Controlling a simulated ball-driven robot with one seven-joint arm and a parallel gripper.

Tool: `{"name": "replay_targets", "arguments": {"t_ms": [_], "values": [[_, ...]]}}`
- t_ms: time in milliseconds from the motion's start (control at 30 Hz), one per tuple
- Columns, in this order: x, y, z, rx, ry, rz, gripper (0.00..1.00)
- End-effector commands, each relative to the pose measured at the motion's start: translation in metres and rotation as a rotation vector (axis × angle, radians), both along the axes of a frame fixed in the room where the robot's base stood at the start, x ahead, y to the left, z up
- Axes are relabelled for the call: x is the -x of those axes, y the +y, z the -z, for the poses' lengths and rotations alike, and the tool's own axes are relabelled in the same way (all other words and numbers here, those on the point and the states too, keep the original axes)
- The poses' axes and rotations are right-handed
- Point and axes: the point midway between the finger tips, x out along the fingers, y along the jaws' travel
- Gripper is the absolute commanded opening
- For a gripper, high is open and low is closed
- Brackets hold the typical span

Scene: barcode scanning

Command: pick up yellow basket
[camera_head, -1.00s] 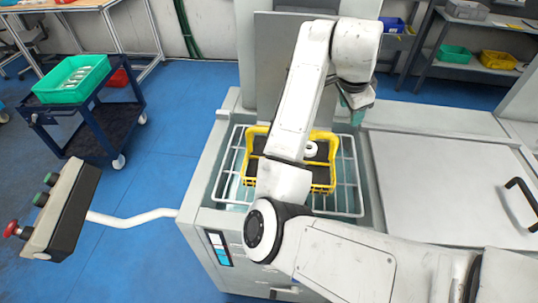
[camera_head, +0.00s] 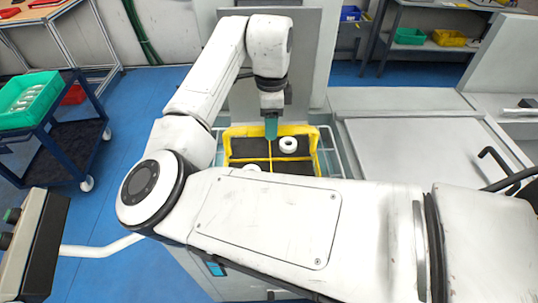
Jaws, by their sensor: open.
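The yellow basket (camera_head: 312,131) sits in a white wire rack (camera_head: 331,153) in the grey machine. It has a dark floor, yellow dividers and white ring-shaped parts (camera_head: 288,145) inside. My arm hides its near side. My gripper (camera_head: 271,132) points down over the far rim of the basket, near its middle. The gripper is open with nothing seen in it. Its fingertips are small, and I cannot tell whether they touch the rim.
A flat grey machine top (camera_head: 412,150) with a black handle lies to the right. A blue cart (camera_head: 60,150) with a green crate (camera_head: 28,98) stands at the left. A control box (camera_head: 35,240) is at lower left. Shelves with bins stand at the back right.

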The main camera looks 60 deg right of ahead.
Motion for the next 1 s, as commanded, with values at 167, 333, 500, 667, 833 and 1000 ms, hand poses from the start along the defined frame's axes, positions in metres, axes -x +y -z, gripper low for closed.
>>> {"name": "replay_targets", "arguments": {"t_ms": [167,333,500,667,833,1000], "values": [[0.001,0.000,0.013,-0.001,0.001,-0.001,0.50],[0.001,-0.001,0.039,-0.001,0.002,-0.002,0.50],[0.002,-0.001,0.053,0.001,0.001,-0.001,0.50],[0.001,-0.002,0.054,0.001,0.000,-0.001,0.50],[0.001,-0.002,0.054,0.001,-0.001,-0.001,0.50],[0.001,-0.002,0.056,0.001,0.000,-0.001,0.50]]}}
